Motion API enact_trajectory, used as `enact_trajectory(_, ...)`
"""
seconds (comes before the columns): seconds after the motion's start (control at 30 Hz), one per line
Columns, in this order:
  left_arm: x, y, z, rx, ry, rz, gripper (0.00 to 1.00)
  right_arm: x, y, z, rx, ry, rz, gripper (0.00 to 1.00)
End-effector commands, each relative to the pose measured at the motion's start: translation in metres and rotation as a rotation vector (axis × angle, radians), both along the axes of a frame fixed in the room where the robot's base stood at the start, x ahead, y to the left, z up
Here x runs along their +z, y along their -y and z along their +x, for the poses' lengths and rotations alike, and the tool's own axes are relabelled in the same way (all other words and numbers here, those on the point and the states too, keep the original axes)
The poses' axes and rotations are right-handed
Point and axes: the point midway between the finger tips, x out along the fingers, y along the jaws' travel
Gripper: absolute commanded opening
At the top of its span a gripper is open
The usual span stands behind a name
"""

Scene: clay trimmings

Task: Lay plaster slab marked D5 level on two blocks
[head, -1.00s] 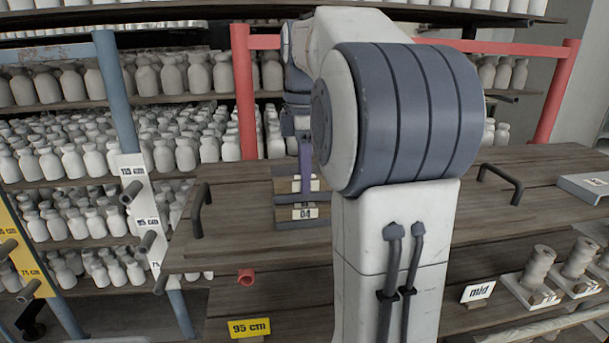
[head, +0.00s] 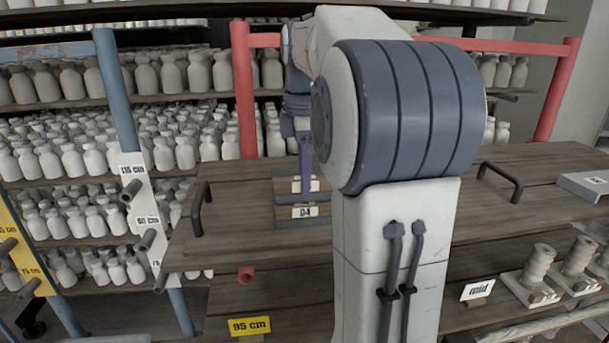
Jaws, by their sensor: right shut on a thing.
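My right gripper (head: 306,176) is partly hidden by my own arm. Its purple finger reaches down in front of the upper slab (head: 285,186) of a small stack on the wooden shelf top, and it is shut on that slab. The upper slab's white label is partly covered by the finger, so I cannot read it. Directly below is a lower slab (head: 285,212) with a label reading D4. I cannot tell whether the two slabs touch. No slab readable as D5 and no pair of blocks can be made out. My left gripper is not in view.
The wooden board (head: 235,225) has dark handles at left (head: 197,209) and right (head: 500,181). A red rack frame (head: 243,90) and shelves of white bottles stand behind. Below are a "95 cm" sign (head: 249,326), a "mid" sign (head: 478,291) and spool-like pieces (head: 538,264).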

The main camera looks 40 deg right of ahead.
Motion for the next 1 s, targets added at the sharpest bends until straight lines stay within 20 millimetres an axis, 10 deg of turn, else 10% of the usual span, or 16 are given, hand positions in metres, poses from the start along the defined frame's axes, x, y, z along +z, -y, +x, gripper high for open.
enact_trajectory(0.03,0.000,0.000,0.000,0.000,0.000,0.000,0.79,0.001,0.000,0.000,0.000,0.002,-0.001,0.00)
enact_trajectory(0.1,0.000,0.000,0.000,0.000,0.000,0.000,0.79,0.001,0.000,0.000,0.000,0.002,-0.001,0.41)
enact_trajectory(0.17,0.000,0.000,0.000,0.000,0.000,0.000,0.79,0.001,0.000,0.000,0.000,0.002,-0.001,0.57)
enact_trajectory(0.57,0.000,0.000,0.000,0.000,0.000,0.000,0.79,0.007,0.000,0.000,0.000,0.001,-0.001,0.57)
enact_trajectory(1.0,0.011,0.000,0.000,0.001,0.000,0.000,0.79,0.084,0.001,0.001,0.000,0.002,-0.001,0.57)
